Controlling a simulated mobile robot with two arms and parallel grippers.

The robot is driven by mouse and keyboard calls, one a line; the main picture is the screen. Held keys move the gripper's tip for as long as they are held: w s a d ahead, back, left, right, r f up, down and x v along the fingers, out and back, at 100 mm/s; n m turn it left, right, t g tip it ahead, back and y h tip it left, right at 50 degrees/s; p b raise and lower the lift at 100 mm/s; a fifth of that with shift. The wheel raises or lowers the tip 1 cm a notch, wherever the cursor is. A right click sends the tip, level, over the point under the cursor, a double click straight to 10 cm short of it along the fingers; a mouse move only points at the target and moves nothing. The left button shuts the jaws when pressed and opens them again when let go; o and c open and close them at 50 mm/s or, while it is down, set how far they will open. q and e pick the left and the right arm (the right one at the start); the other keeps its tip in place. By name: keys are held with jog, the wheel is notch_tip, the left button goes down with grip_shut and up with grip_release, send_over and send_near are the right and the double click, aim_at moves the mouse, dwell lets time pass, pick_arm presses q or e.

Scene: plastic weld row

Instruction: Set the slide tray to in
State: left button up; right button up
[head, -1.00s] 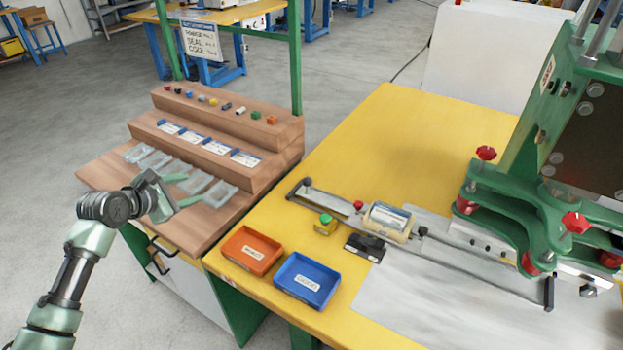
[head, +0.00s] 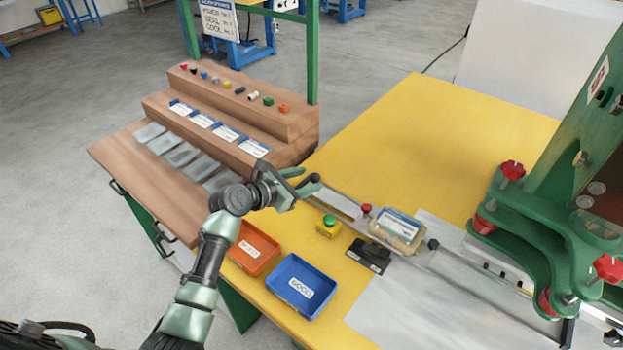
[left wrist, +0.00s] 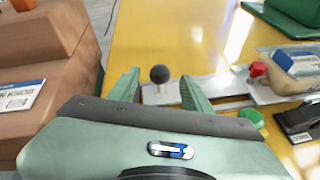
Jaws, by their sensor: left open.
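The slide tray (head: 398,232) sits on a long metal rail (head: 455,275) on the yellow table and carries a clear package with a white and blue label. A dark ball knob (head: 315,178) stands at the rail's left end; it also shows in the left wrist view (left wrist: 160,74). My left gripper (head: 297,180) is open and empty, close to the knob. In the left wrist view its two fingers (left wrist: 160,88) appear on either side of the knob, which looks a little ahead of the tips; contact cannot be told. My right gripper is not in view.
A green press (head: 540,215) with red knobs stands at the rail's right. A green button box (head: 329,228), a black box (head: 369,255), an orange bin (head: 262,262) and a blue bin (head: 325,307) lie near the rail. A brown stepped rack (head: 290,152) stands left. The far yellow tabletop is clear.

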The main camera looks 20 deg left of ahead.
pick_arm(q)
jog(key=shift+x, duration=1.2)
grip_shut()
dwell(0.6)
